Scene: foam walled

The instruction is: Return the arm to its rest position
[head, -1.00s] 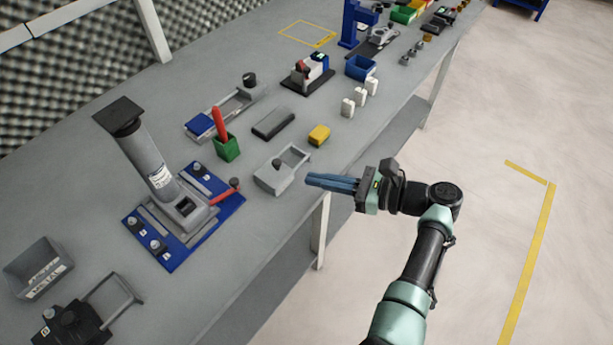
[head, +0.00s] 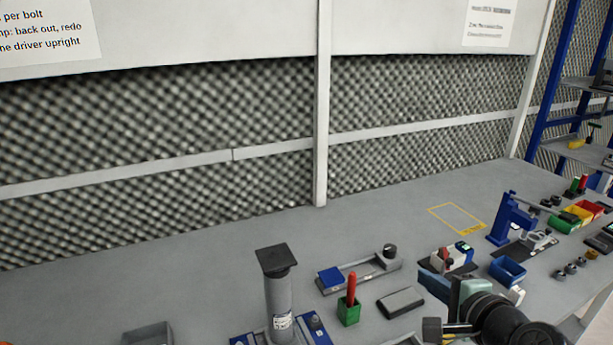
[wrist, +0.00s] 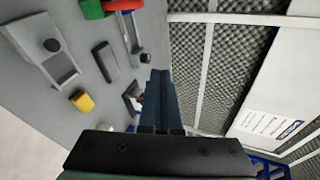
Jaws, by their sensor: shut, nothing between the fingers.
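My gripper (head: 438,285) is at the lower right of the head view, in front of the workbench (head: 215,265). In that view its blue fingers point left, near a dark grey block (head: 400,302). In the wrist view my gripper (wrist: 159,76) shows its two fingers together with nothing between them. My arm runs out of the head view at the lower right, so most of it is hidden. The fingers appear clear of the bench objects.
A grey column fixture (head: 279,300) stands on a blue base. A green cup (head: 348,312) holds a red-handled tool. A blue bin (head: 507,271) and blue press (head: 508,218) stand to the right. The foam wall (head: 150,150) closes the back. A yellow block (wrist: 83,101) shows in the wrist view.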

